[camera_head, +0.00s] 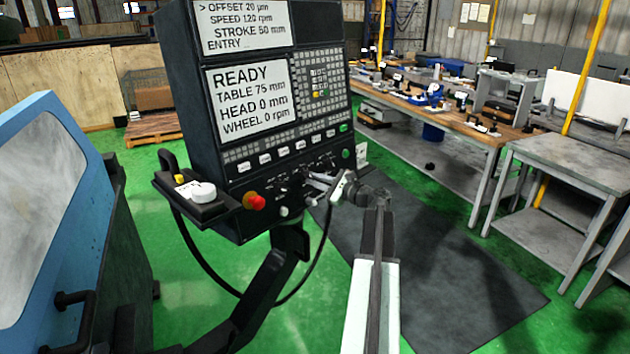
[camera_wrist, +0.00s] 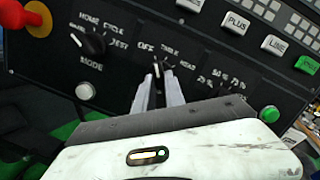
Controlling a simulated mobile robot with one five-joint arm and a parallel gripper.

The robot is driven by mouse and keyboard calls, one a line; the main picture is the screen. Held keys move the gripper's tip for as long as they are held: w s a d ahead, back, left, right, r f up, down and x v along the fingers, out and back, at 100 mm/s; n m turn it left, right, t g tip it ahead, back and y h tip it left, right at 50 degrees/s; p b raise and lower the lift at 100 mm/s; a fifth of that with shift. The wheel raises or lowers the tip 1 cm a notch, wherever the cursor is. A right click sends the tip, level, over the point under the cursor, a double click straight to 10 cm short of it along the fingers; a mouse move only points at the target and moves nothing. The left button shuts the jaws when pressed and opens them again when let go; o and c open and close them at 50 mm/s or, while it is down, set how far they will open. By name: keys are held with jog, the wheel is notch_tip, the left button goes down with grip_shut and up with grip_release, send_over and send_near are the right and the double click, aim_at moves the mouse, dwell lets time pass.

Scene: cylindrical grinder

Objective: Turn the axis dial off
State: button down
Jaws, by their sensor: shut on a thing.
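The axis dial (camera_wrist: 157,67) is a small black knob with a pale pointer mark on the black control panel. Labels reading OFF, TABLE and what looks like HEAD arc above it. My gripper (camera_wrist: 160,78) is shut on the dial, one grey finger on each side. The fingers hide the lower part of the knob. The pale mark points up, near OFF and TABLE; I cannot tell exactly which it lines up with. In the head view my gripper (camera_head: 309,185) reaches from the right to the panel's lower row, and the dial is too small to make out.
A black MODE dial (camera_wrist: 92,43) and a red emergency stop (camera_wrist: 38,19) sit to the left. A white button (camera_wrist: 85,91) lies lower left, a green button (camera_wrist: 306,64) right. The screen (camera_head: 248,96) reads READY. A handwheel box (camera_head: 197,194) juts out left.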

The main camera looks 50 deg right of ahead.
jog(key=shift+n, duration=0.6)
jog(key=c, duration=1.4)
grip_release()
jog(key=s+d, duration=0.1)
jog(key=s, duration=0.6)
jog(key=shift+s+r, duration=0.15)
jog(key=shift+s, duration=0.2)
